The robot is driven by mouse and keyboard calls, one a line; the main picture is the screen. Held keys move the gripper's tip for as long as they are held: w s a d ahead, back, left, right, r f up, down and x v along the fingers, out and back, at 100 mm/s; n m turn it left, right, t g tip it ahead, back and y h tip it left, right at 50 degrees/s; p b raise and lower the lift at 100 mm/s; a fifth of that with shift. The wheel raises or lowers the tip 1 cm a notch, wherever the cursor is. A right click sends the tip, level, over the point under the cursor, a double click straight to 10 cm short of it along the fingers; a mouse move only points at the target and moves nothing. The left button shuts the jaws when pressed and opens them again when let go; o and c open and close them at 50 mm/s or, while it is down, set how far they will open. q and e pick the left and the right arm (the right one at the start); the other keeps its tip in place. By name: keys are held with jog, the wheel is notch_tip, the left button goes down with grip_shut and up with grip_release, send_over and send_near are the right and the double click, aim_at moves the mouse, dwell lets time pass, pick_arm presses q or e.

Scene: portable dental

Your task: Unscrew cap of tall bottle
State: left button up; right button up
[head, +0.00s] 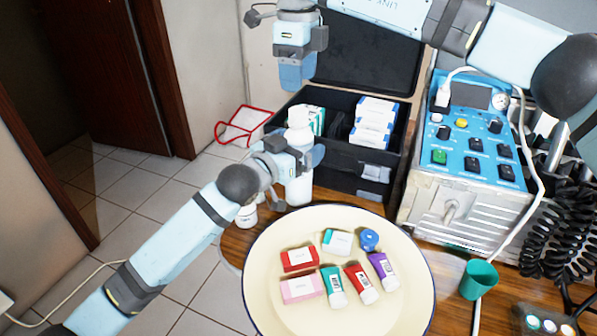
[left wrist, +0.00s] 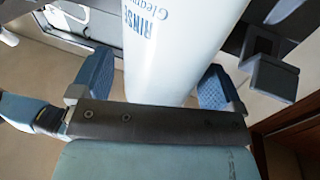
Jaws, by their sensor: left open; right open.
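My left gripper (head: 300,160) is open at the bottle's upper body, below the cap. In the left wrist view the bottle (left wrist: 172,50), with blue "RINSE" lettering, stands between the two spread blue fingers of my left gripper (left wrist: 150,88). A gap shows on the left side; contact on the right cannot be told. My right gripper (head: 297,78) is above the cap, pointing down, apart from it, and open.
A cream round tray (head: 270,225) holds several small boxes and tubes. A black case (head: 340,178) with boxes stands behind the bottle. A blue control unit (head: 470,140) and a green cup (head: 479,280) are at right. A small white bottle (head: 246,216) stands left of the tall one.

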aim_at(299, 110)
pick_arm(q)
grip_shut()
pick_arm(e)
jog(key=m, duration=0.6)
jog(key=shift+s+a, duration=0.1)
jog(key=shift+a, duration=0.1)
jog(key=m, duration=0.6)
jog(key=shift+a+m, duration=0.1)
jog(key=shift+m, duration=0.3)
jog(key=m, duration=0.6)
jog(key=shift+m, duration=0.3)
jog(key=m, duration=0.7)
jog(key=shift+d, duration=0.3)
jog(key=shift+f+m, duration=0.4)
jog(key=shift+f, duration=3.6)
